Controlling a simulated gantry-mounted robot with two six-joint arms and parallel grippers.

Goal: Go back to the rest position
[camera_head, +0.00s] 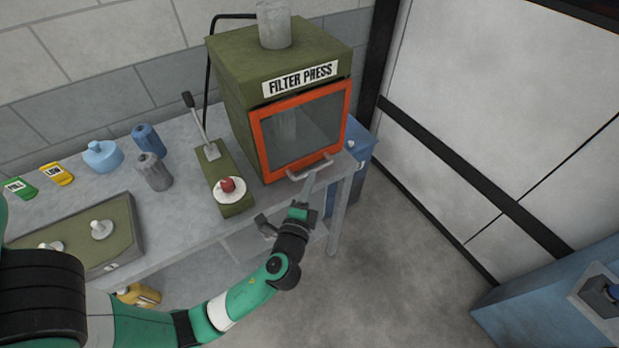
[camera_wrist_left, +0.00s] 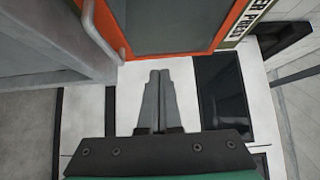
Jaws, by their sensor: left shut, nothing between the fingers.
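My left gripper (camera_head: 309,184) is in front of the filter press (camera_head: 234,104), just below the silver handle (camera_head: 322,167) of its orange-framed door (camera_head: 256,125). In the left wrist view the two grey fingers of my left gripper (camera_wrist_left: 158,76) are shut together with nothing between them. The orange door frame (camera_wrist_left: 232,25) shows past the fingertips there, with a grey handle bar (camera_wrist_left: 103,30) to the left. The fingertips look apart from the handle, though the gap is hard to judge. The door appears closed. My right gripper is in neither view.
The grey bench (camera_head: 185,212) holds a lever device with a red knob (camera_head: 227,185), blue and grey bottles, and a green box (camera_head: 125,218) with white knobs. A yellow container (camera_head: 140,295) sits below. Open floor (camera_head: 400,260) lies right; a blue cabinet (camera_head: 540,300) stands lower right.

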